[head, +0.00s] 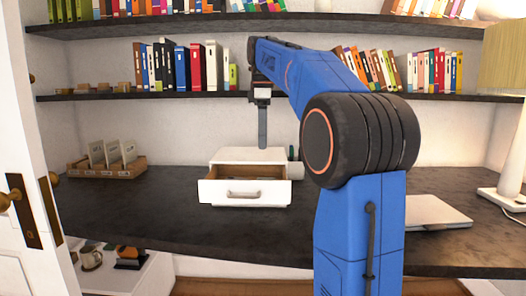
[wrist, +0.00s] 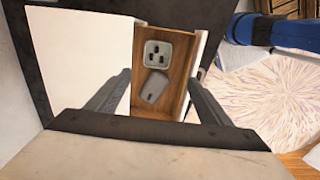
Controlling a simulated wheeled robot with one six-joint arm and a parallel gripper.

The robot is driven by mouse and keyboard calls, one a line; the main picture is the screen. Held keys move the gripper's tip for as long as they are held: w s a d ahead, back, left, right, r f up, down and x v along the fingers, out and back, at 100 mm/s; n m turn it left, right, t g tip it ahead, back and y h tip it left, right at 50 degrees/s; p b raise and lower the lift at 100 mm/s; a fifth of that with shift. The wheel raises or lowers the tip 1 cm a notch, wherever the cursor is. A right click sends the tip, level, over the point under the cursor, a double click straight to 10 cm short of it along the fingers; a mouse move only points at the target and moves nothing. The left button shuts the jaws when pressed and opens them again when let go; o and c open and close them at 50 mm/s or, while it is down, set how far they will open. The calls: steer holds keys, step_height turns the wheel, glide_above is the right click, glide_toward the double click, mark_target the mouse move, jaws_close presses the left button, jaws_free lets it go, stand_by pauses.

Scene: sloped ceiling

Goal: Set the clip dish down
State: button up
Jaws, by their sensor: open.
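The clip dish (wrist: 158,53), a small pale grey-green square dish with several dark pieces in it, sits inside the open drawer (wrist: 180,60) in the wrist view. A grey rounded object (wrist: 154,87) lies beside it on the wooden drawer floor. In the head view the drawer front (head: 225,192) is pulled out of a small white cabinet (head: 250,154), and the dish cannot be made out inside. My gripper (head: 262,146) points down above the cabinet. In the wrist view my gripper (wrist: 160,80) has its fingers wide apart, with nothing held between them.
The dark desk (head: 150,205) has free room left and right of the cabinet. A wooden tray with white cards (head: 110,168) stands at left, and a closed laptop (head: 435,212) and a lamp (head: 500,195) at right. A book-filled shelf (head: 200,95) hangs behind my arm.

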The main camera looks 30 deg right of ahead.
steer(key=shift+r, duration=1)
steer(key=s+a+f, duration=0.1)
steer(key=s+a, duration=0.1)
steer(key=s+a+f+m, duration=0.1)
steer(key=s+f, duration=0.1)
steer(key=s+a+f+m+t, duration=0.1)
steer(key=s+a, duration=0.1)
steer(key=shift+s+a+f, duration=0.1)
steer(key=shift+a+f, duration=0.15)
steer(key=shift+a, duration=0.05)
steer(key=s+a+f+m+t, duration=0.1)
steer(key=s+a+f+m, duration=0.2)
steer(key=s+f, duration=0.5)
steer(key=s+a+f+m+t, duration=0.1)
steer(key=s+a+f+m, duration=0.2)
steer(key=s+f, duration=0.4)
steer(key=s+a+f+m+t, duration=0.1)
steer(key=s+a+f+m, duration=0.2)
steer(key=s+f, duration=0.5)
step_height(320, 180, down, 7)
steer(key=shift+s+a+f+t, duration=0.1)
steer(key=shift+s+a+t, duration=0.3)
steer(key=shift+a, duration=0.5)
steer(key=shift+c, duration=0.2)
